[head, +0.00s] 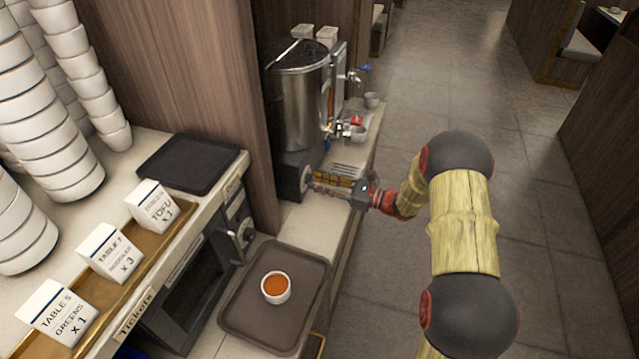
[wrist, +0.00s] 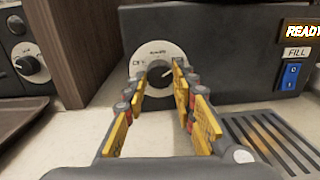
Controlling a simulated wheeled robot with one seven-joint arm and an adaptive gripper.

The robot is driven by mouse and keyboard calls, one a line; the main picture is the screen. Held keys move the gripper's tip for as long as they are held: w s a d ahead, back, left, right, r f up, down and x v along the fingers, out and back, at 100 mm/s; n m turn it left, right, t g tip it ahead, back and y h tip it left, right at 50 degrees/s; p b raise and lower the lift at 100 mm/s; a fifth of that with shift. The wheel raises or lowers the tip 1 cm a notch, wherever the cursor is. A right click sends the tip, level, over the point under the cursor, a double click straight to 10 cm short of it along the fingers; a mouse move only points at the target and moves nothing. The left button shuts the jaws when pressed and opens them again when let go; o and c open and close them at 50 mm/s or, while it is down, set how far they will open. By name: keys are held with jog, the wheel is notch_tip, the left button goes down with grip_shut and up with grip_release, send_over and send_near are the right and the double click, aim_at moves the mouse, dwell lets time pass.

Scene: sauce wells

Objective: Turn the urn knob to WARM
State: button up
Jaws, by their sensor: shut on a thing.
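The steel urn (head: 302,100) stands on a dark base on the counter in the head view. Its knob (wrist: 160,76) sits on a round pale dial (wrist: 155,53) on the front of the base in the wrist view. The dial's small markings are too blurred to read, and the knob's pointer is partly hidden by the fingers. My gripper (wrist: 160,84) reaches the dial with its yellow-padded fingers on either side of the knob and is shut on it. In the head view my gripper (head: 318,188) meets the base's front from the right.
A blue FILL switch (wrist: 289,76) and a lit READY sign (wrist: 302,31) are right of the dial. A drip grate (wrist: 268,140) lies below them. A brown tray (head: 245,315) with a sauce cup (head: 276,288) stands nearer. A wooden partition (head: 205,85) rises left of the urn.

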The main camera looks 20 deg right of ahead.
jog(key=n+b, duration=0.4)
jog(key=n, duration=0.2)
jog(key=shift+f, duration=0.2)
jog(key=shift+r+n+y+b, duration=0.1)
jog(key=shift+n+y+b, duration=0.3)
jog(key=shift+n+b, duration=1.95)
jog(key=shift+n+p, duration=0.4)
jog(key=shift+n, duration=0.15)
jog(key=o, duration=1.2)
jog(key=shift+c, duration=0.2)
jog(key=shift+d, duration=0.15)
jog(key=v, duration=1.1)
jog(key=shift+s+d, duration=0.25)
jog(key=shift+d, duration=0.05)
